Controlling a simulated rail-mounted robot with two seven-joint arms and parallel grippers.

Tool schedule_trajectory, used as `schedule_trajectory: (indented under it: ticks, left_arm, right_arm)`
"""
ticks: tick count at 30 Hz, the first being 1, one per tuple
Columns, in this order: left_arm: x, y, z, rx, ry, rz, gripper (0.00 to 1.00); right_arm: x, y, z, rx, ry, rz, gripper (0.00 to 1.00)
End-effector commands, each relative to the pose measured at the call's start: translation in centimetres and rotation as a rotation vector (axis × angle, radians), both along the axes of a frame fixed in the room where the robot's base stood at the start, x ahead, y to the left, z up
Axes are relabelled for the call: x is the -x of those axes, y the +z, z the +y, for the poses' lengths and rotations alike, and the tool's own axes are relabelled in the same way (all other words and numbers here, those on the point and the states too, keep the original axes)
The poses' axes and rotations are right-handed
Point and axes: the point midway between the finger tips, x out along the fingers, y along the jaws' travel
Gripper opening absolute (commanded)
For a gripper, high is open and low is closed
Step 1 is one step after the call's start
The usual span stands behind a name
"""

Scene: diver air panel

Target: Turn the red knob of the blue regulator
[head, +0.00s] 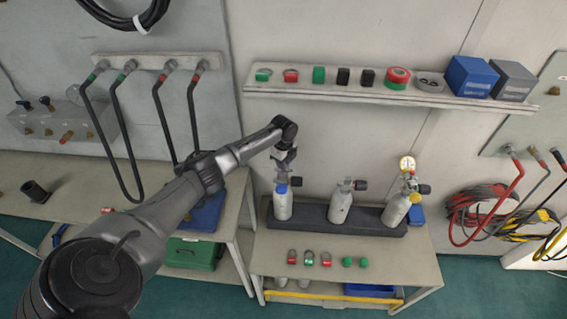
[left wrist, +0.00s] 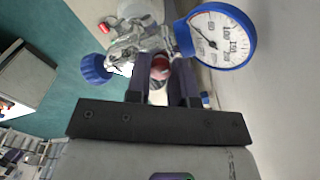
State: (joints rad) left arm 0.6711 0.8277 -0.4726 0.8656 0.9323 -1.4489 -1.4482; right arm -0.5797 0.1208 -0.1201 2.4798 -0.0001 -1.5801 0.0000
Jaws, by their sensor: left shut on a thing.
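The blue regulator sits on the leftmost grey cylinder (head: 283,208) on the bench. Its blue-rimmed gauge (left wrist: 221,36) and blue handwheel (left wrist: 95,68) show in the left wrist view. In the head view, a blue part (head: 281,188) shows, and my gripper hides most of the rest. My left gripper (head: 284,160) reaches down over this cylinder. In the left wrist view, its two fingers are shut on the red knob (left wrist: 160,66), one on each side, and partly hide it. My right gripper is in neither view.
Red and green fittings (head: 326,259) lie at the bench front. A loaded wall shelf (head: 350,95) is above. Hoses hang left and right.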

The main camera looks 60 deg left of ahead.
Motion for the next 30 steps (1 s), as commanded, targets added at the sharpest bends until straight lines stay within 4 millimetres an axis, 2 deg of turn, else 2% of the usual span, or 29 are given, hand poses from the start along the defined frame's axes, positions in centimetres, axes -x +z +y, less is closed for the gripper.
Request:
schedule_trajectory:
  ticks: [12,30]
  left_arm:
    - [0.02,-0.05,0.03,-0.001,-0.189,0.0,0.0]
    - [0.04,-0.02,0.04,-0.001,-0.222,0.0,0.0]
  right_arm:
    - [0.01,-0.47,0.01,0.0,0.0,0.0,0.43]
    - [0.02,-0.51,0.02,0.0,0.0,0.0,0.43]
